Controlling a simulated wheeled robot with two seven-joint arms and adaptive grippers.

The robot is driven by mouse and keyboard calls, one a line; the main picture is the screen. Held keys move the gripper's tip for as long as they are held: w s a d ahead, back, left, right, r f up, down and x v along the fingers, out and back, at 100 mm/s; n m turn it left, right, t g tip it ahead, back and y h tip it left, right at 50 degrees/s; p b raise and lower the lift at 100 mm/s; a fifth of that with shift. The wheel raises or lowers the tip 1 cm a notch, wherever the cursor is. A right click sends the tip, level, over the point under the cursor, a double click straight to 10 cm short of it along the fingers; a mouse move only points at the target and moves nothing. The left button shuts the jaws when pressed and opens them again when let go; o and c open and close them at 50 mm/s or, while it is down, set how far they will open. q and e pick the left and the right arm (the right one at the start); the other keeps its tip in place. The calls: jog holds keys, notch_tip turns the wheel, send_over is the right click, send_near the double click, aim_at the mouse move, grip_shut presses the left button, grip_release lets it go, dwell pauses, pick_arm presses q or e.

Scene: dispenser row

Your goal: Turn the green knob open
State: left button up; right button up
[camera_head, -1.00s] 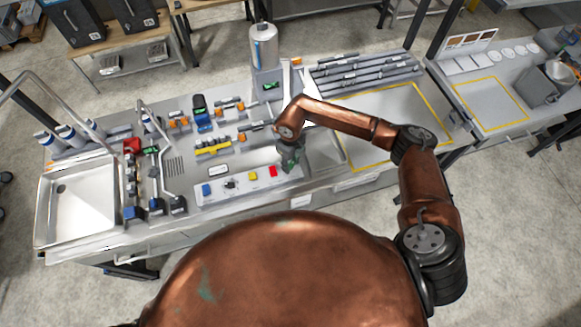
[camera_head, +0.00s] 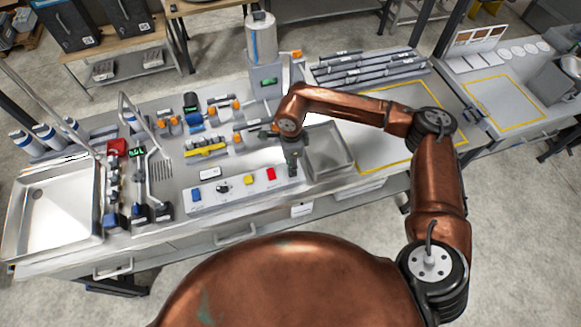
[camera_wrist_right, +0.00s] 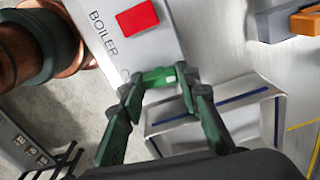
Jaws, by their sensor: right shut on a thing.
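The green knob (camera_wrist_right: 158,78) shows in the right wrist view at the end of the grey control panel (camera_wrist_right: 172,42), past the red square button (camera_wrist_right: 137,17). My right gripper (camera_wrist_right: 160,84) has its dark green fingers on both sides of the knob and is shut on it. In the head view my right gripper (camera_head: 292,168) points down at the right end of the panel, and it hides the knob there. The marking beside the knob is partly covered by a finger. My left gripper is not in view.
The panel also bears blue (camera_head: 196,195), yellow (camera_head: 249,180) and red (camera_head: 271,174) controls. A metal basin (camera_head: 327,165) lies just right of my right gripper. A sink (camera_head: 47,238) is at the left. Valves and pipes stand behind the panel, with a tall cylinder (camera_head: 262,40) at the back.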

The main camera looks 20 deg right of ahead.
jog(key=shift+n+b, duration=0.55)
jog(key=shift+n, duration=0.15)
jog(key=shift+r, duration=0.1)
jog(key=o, duration=1.2)
jog(key=shift+c, duration=0.2)
notch_tip(320, 180, up, 12)
jog(key=shift+a, duration=0.1)
